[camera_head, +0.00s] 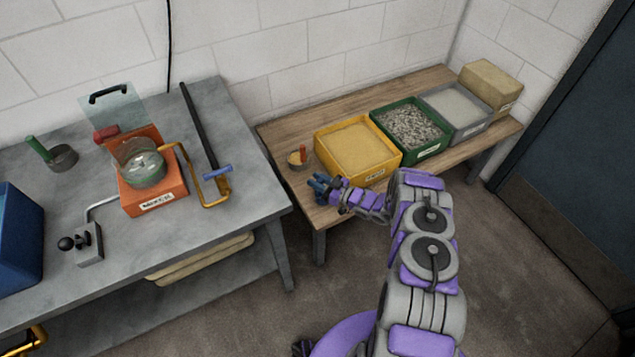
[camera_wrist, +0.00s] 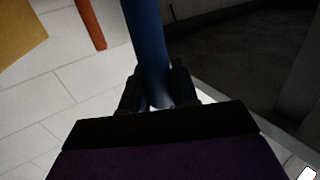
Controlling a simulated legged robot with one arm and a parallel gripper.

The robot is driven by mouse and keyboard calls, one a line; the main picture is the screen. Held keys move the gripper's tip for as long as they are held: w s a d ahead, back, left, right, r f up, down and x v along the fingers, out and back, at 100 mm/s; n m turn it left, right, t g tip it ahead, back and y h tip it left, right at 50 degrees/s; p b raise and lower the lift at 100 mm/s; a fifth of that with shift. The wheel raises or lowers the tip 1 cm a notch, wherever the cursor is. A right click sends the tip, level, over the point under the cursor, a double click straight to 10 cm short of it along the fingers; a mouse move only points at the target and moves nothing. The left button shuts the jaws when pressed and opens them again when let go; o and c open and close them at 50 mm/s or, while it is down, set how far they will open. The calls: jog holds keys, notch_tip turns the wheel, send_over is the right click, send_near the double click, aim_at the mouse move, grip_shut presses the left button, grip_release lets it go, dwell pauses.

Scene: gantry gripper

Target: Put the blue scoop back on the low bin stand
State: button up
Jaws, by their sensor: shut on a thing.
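The blue scoop's handle (camera_wrist: 146,45) stands between the fingers of my gripper (camera_wrist: 160,95) in the wrist view, and the fingers are shut on it. In the head view my gripper (camera_head: 325,188) is over the front left part of the low wooden bin stand (camera_head: 318,218). Some blue shows at its fingertips there, but the scoop's bowl cannot be made out. I cannot tell whether the scoop touches the stand top.
On the stand are a yellow bin (camera_head: 325,152), a green bin (camera_head: 436,145), a grey bin (camera_head: 478,128) and a cardboard box (camera_head: 492,80). An orange-handled scoop (camera_head: 297,160) lies behind my gripper. A grey workbench (camera_head: 225,235) with an orange mixer (camera_head: 150,200) stands left.

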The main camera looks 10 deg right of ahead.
jog(key=shift+d, duration=0.15)
jog(key=o, duration=0.7)
jog(key=shift+d, duration=0.1)
jog(key=o, duration=0.3)
